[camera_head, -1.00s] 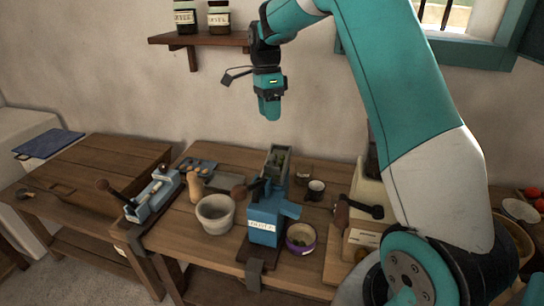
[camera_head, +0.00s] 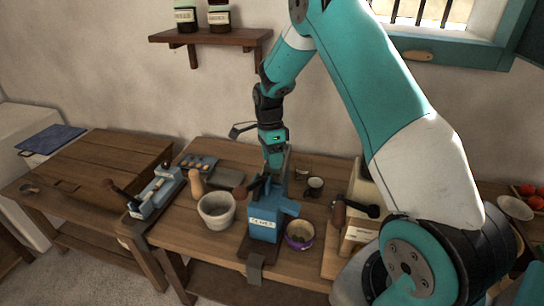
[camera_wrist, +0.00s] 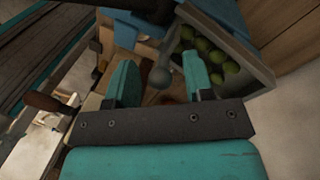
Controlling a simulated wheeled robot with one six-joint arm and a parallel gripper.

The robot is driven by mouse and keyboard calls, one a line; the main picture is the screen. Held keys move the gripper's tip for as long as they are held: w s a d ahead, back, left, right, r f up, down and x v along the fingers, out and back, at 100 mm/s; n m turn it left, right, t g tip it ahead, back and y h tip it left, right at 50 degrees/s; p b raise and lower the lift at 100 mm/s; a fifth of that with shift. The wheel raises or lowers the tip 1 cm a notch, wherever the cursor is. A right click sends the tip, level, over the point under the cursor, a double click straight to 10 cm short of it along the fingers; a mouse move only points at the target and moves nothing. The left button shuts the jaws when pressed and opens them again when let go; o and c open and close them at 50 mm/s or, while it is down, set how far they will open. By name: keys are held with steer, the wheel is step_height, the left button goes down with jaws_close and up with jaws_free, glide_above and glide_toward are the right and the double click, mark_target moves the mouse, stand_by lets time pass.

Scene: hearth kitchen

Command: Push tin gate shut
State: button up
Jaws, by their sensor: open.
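A blue press with a paper label (camera_head: 263,228) stands on the table below my gripper. Its grey tin hopper (camera_wrist: 262,72), holding several green olives (camera_wrist: 208,55), shows at the upper right of the wrist view. A grey ball knob (camera_wrist: 160,78) lies between and beyond my fingertips; I cannot tell for sure whether it belongs to the tin gate. My gripper (camera_head: 273,160) points down just over the press and hides much of the hopper in the head view. In the wrist view my gripper (camera_wrist: 161,82) has its teal fingers apart with nothing held between them.
A grey mortar (camera_head: 216,212) stands left of the press and a purple-rimmed bowl (camera_head: 300,236) right of it. A blue-grey lever tool (camera_head: 157,193) is farther left. A cream box-like machine with a dark handle (camera_head: 366,208) stands at the right. A wall shelf (camera_head: 212,36) holds jars.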

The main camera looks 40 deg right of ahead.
jaws_close()
step_height(320, 180, down, 3)
steer(key=shift+r+b, duration=0.1)
steer(key=shift+b, duration=0.9)
jaws_free()
steer(key=shift+r, duration=0.1)
steer(key=w+d+r+b, duration=0.1)
steer(key=w+r+b, duration=0.2)
steer(key=r, duration=1.4)
steer(key=shift+w, duration=0.15)
